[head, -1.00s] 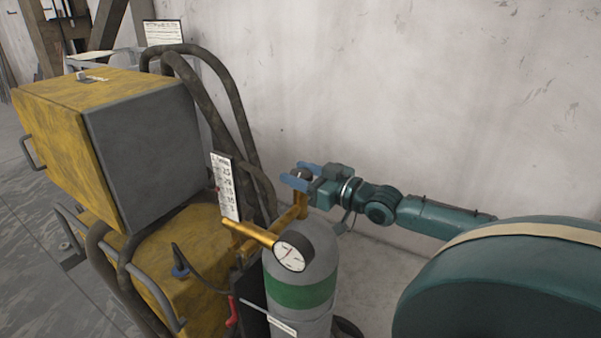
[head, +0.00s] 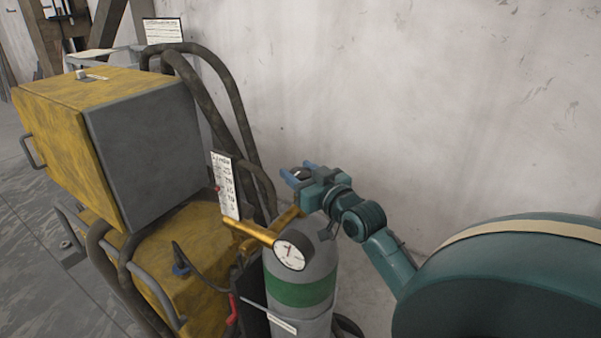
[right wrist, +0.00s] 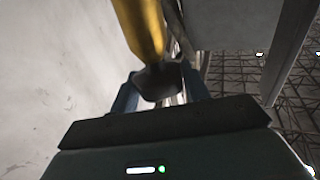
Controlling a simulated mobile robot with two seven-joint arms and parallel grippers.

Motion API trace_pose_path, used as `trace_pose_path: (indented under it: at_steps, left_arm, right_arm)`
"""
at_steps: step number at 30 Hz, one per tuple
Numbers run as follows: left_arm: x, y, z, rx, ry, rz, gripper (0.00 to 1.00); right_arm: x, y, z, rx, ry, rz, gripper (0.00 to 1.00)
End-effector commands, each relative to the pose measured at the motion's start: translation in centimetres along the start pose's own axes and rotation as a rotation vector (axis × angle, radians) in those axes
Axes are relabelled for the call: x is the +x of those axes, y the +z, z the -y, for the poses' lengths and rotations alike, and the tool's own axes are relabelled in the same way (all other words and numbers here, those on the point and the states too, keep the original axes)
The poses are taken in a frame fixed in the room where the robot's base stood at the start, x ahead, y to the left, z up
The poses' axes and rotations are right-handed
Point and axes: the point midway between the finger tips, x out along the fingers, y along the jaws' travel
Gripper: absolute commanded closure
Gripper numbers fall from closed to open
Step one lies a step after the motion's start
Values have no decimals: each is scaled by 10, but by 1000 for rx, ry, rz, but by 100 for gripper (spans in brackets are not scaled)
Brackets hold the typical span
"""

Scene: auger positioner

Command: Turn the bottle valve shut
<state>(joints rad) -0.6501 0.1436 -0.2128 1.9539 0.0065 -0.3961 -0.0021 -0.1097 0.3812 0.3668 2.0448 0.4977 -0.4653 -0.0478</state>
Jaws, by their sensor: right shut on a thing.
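The gas bottle (head: 315,262) is grey with a green band and stands upright beside the yellow machine. A brass valve and regulator (head: 252,232) with a round white gauge (head: 292,252) sits at its top. My right gripper (head: 296,175) is at the top of the brass valve, its blue fingers shut on the dark valve knob. In the right wrist view the dark knob (right wrist: 158,82) lies between the blue fingers, with the brass stem (right wrist: 140,28) running from it. My left gripper is not in view.
The yellow machine (head: 50,105) with a grey front panel and thick dark hoses (head: 225,85) stands left of the bottle. A scale plate (head: 226,186) is close to the valve. The white wall (head: 400,90) is behind.

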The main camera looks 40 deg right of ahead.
Motion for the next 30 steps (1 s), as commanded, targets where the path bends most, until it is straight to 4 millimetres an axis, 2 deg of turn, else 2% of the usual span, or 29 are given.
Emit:
trace_pose_path:
  at_steps: [14,15,21,22,30]
  left_arm:
    - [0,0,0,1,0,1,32]
    - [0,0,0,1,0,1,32]
    - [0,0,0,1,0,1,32]
    - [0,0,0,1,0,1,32]
    - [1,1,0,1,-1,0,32]
  right_arm:
    - [0,1,0,2,8,3,76]
    - [0,1,0,2,8,3,52]
    - [0,1,0,1,8,2,36]
    - [0,1,0,1,8,2,33]
    - [-2,1,0,0,8,1,33]
